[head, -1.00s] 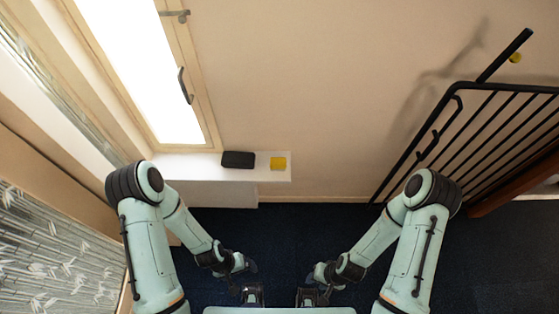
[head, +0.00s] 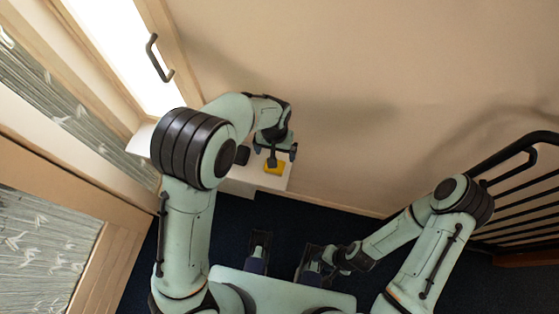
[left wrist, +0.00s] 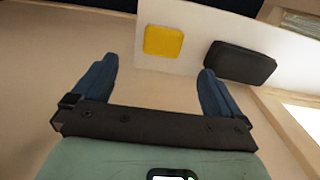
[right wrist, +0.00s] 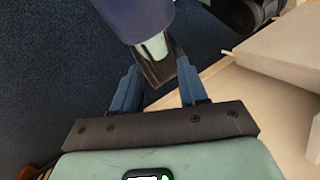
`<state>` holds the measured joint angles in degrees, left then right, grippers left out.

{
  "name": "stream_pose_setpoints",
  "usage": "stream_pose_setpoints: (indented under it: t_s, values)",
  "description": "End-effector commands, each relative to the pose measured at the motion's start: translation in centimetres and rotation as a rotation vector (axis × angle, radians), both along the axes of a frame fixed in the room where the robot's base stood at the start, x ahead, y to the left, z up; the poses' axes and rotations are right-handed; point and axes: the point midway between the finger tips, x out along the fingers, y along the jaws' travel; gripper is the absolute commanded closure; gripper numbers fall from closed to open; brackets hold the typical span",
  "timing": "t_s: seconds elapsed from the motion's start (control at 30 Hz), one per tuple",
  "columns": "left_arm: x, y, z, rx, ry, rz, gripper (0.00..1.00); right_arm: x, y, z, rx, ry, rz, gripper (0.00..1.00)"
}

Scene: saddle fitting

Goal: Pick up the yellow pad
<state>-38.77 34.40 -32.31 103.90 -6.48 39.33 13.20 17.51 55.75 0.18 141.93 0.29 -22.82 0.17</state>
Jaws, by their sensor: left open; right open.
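The yellow pad (head: 281,170) lies on the white ledge (head: 238,182) below the window; my left gripper partly covers it in the head view. My left gripper (head: 276,154) is open and empty, over the ledge close to the pad. In the left wrist view the pad (left wrist: 163,41) shows whole, just beyond the gap between the two blue fingertips (left wrist: 158,68), and apart from them. My right gripper (head: 322,262) is low over the dark floor near my base. In the right wrist view its fingers (right wrist: 157,68) are open.
A black block (left wrist: 240,63) lies on the ledge beside the pad; it is partly hidden in the head view (head: 242,155). The wall (head: 370,80) stands behind the ledge. A black railing (head: 520,180) is at the far right. The floor (head: 300,222) in the middle is clear.

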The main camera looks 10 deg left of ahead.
Motion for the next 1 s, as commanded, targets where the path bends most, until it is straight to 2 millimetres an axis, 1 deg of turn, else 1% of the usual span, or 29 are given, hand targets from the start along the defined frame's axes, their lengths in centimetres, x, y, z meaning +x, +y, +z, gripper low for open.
stream_pose_setpoints:
  t_s: [0.03,0.1,0.2,0.3,0.57,0.7,0.83,0.9,1.0]
  values:
    - [-0.1,0.1,-1.1,0.002,0.006,0.001,0.00,0.0,0.0,-0.2,-0.001,-0.002,-0.001,0.57]
    - [-0.2,0.1,-2.6,0.003,0.007,0.000,0.00,0.1,0.0,-0.4,-0.001,-0.005,-0.001,0.57]
    - [-0.1,0.1,-4.6,0.003,0.007,0.001,0.00,0.3,0.0,-0.7,-0.002,-0.011,-0.002,0.57]
    - [-0.1,0.1,-6.1,0.002,0.005,0.000,0.00,0.4,0.0,-0.9,-0.003,-0.016,-0.004,0.57]
    - [0.1,0.2,-8.0,0.000,0.003,0.001,0.00,0.5,0.0,-1.1,-0.003,-0.020,-0.004,0.57]
    - [0.6,0.5,-10.2,0.002,0.005,0.001,0.00,0.6,0.0,-1.5,-0.004,-0.025,-0.006,0.57]
    - [0.7,0.5,-11.9,0.000,0.004,0.000,0.00,0.7,0.0,-1.8,-0.005,-0.029,-0.006,0.57]
    - [0.7,0.5,-12.4,-0.001,0.003,0.000,0.00,0.8,0.0,-1.8,-0.004,-0.031,-0.007,0.57]
    - [0.7,0.5,-12.6,-0.002,0.002,0.000,0.00,0.8,0.0,-1.8,-0.004,-0.031,-0.007,0.57]
